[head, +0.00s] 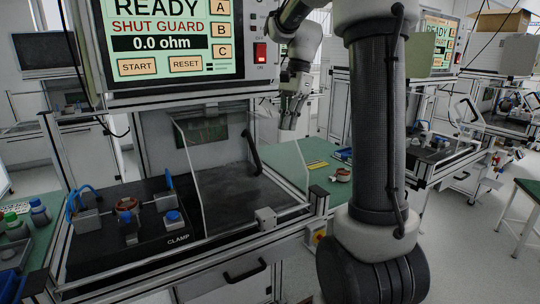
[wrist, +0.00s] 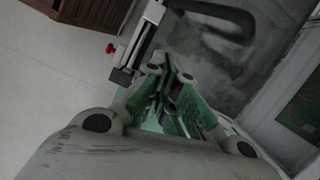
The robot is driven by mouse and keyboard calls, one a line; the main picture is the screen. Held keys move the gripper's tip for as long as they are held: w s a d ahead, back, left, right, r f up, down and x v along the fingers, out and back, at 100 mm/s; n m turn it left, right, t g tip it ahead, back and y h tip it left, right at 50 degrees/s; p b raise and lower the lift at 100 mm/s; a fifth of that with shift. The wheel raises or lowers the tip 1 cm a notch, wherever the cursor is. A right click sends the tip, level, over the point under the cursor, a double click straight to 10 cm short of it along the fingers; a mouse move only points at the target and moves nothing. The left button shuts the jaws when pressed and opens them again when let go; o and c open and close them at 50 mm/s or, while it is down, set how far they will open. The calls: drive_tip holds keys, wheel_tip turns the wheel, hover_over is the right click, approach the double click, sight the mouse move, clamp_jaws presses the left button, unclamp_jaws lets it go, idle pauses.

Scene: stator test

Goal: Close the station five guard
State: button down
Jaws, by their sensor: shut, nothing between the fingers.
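The clear guard (head: 222,185) of the near station stands over the right part of the black bed, with its slanted pane edge facing the uncovered left part. Its black handle (head: 250,150) is on the right side and shows dark and blurred at the top of the wrist view (wrist: 225,20). My gripper (head: 291,122) is shut and empty, behind and to the right of the handle, apart from it in the head view. In the wrist view my gripper (wrist: 170,80) points toward the frame rail below the handle. The screen (head: 172,40) reads READY, SHUT GUARD, 0.0 ohm. No station number is legible.
A stator (head: 127,204) sits in the fixture left of the guard, beside blue-topped clamps (head: 173,217). Bottles (head: 39,212) stand at far left. A green bench (head: 310,165) lies right of the station. Similar stations (head: 440,145) stand farther right, with grey floor between.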

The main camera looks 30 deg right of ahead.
drive_tip(key=x, duration=0.9)
drive_tip(key=shift+s+f, duration=0.1)
drive_tip(key=shift+f, duration=0.3)
drive_tip(key=a, duration=0.2)
drive_tip(key=shift+s+a, duration=0.3)
drive_tip(key=shift+s+a+f, duration=0.1)
drive_tip(key=shift+a, duration=0.6)
drive_tip(key=shift+a, duration=0.15)
drive_tip(key=s+a, duration=0.1)
drive_tip(key=a, duration=3.4)
drive_tip(key=shift+s+a, duration=0.15)
drive_tip(key=shift+a, duration=0.1)
